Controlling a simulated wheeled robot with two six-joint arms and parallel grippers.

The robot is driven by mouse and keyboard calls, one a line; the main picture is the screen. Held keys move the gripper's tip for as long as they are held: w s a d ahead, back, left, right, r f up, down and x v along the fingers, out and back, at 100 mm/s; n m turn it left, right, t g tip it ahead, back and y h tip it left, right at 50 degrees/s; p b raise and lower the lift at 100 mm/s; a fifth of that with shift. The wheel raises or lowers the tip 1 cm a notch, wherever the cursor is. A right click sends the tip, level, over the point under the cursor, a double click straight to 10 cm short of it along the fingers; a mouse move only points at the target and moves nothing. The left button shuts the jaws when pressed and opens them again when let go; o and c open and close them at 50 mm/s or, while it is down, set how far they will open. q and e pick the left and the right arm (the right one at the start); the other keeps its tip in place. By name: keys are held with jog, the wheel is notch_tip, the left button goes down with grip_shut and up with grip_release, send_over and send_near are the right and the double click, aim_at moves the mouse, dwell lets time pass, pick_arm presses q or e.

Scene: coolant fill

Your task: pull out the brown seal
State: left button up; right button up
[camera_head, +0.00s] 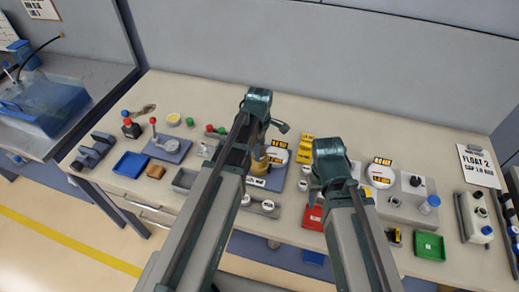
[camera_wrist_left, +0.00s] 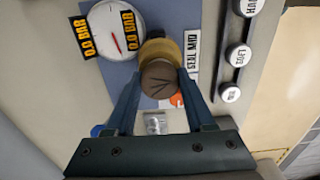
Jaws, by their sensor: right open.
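The brown seal (camera_wrist_left: 160,80) is a round brown cap on top of a yellow-brown cylinder (camera_wrist_left: 160,47), beside a label reading SEAL MID (camera_wrist_left: 192,50). In the head view the yellow cylinder (camera_head: 259,165) shows beside my left arm; the seal is not clear there. My left gripper (camera_wrist_left: 160,84) has one finger on each side of the seal, close to its edges. Whether both fingers press on it cannot be told. My right gripper (camera_head: 323,182) is open at the right, apart from the seal, with its fingertips partly hidden by its arm.
A round gauge (camera_wrist_left: 116,32) with yellow labels stands close to the cylinder on a blue plate (camera_wrist_left: 172,13). Several round labelled caps (camera_wrist_left: 238,55) line the right side. In the head view, a red tray (camera_head: 313,218) and a green tray (camera_head: 430,245) are near the front edge.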

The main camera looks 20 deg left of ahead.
pick_arm(q)
jog(key=c, duration=0.5)
jog(key=o, duration=0.7)
jog(key=shift+c, duration=0.2)
jog(key=c, duration=0.5)
jog(key=shift+r+p, duration=0.45)
jog(key=shift+r+p, duration=2.1)
